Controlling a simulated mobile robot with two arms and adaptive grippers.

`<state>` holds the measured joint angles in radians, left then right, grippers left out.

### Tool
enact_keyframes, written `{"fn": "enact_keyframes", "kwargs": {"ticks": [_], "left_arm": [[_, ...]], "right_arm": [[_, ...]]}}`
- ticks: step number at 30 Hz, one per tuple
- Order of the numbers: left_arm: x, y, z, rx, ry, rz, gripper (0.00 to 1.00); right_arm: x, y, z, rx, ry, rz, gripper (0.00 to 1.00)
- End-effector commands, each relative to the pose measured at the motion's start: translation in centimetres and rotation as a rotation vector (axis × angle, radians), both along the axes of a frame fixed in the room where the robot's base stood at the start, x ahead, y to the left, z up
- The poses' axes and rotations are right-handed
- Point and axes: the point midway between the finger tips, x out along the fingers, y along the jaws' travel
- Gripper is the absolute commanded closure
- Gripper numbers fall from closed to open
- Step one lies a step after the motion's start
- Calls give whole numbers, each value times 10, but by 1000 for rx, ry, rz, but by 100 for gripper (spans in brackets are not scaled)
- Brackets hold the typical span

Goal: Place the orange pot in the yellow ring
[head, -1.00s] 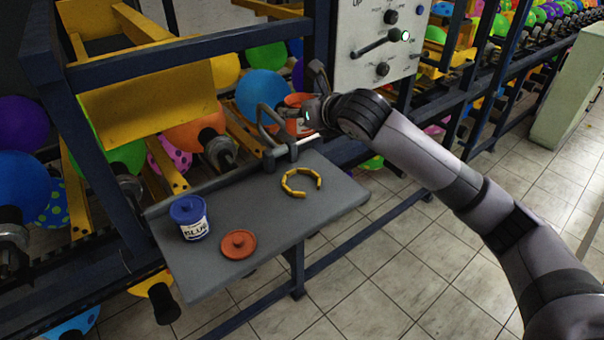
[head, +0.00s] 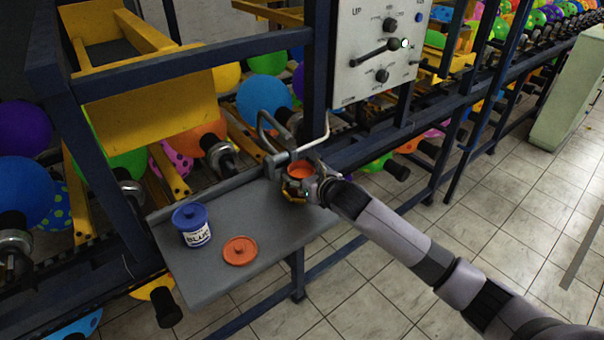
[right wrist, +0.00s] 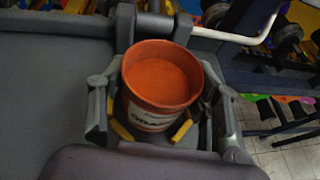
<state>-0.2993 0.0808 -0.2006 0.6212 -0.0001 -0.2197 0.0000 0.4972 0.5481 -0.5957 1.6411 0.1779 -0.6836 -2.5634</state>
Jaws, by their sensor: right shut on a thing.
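The orange pot (head: 299,170), open at the top and full of orange, is held upright between the fingers of my right gripper (head: 300,182) at the table's far right part. In the right wrist view the pot (right wrist: 160,77) has a white label, and gripper fingers press both its sides. The yellow ring (head: 290,196) is mostly hidden by the pot and gripper. Yellow ring pieces (right wrist: 182,130) show on both sides of the pot's bottom. I cannot tell whether the pot's base touches the table. My left gripper is not in view.
A blue pot (head: 192,226) with its lid stands on the grey table (head: 205,280). An orange lid (head: 240,251) lies beside it. Metal handles (head: 290,140) rise at the table's back edge, close behind the pot. A control panel (head: 380,50) stands behind.

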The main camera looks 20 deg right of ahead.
Motion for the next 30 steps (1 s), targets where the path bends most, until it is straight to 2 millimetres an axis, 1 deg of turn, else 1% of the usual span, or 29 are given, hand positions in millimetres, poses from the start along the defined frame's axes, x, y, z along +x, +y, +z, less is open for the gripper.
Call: {"fn": "enact_keyframes", "kwargs": {"ticks": [6, 9, 10, 18, 19, 27, 30], "left_arm": [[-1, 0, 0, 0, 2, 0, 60], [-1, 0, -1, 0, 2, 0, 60], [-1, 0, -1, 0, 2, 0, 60], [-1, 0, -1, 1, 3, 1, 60], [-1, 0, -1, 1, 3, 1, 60], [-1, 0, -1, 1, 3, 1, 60], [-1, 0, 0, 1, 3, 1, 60]], "right_arm": [[0, 0, 1, 0, -3, 0, 78], [1, 0, -1, -1, -2, 1, 78], [0, 0, -3, -1, 0, -1, 42], [0, 0, -2, -1, 0, -1, 24], [0, 0, -2, -1, 0, -1, 23], [0, 0, -2, -1, 0, -1, 23], [0, 0, 1, 0, -1, 0, 23]]}}
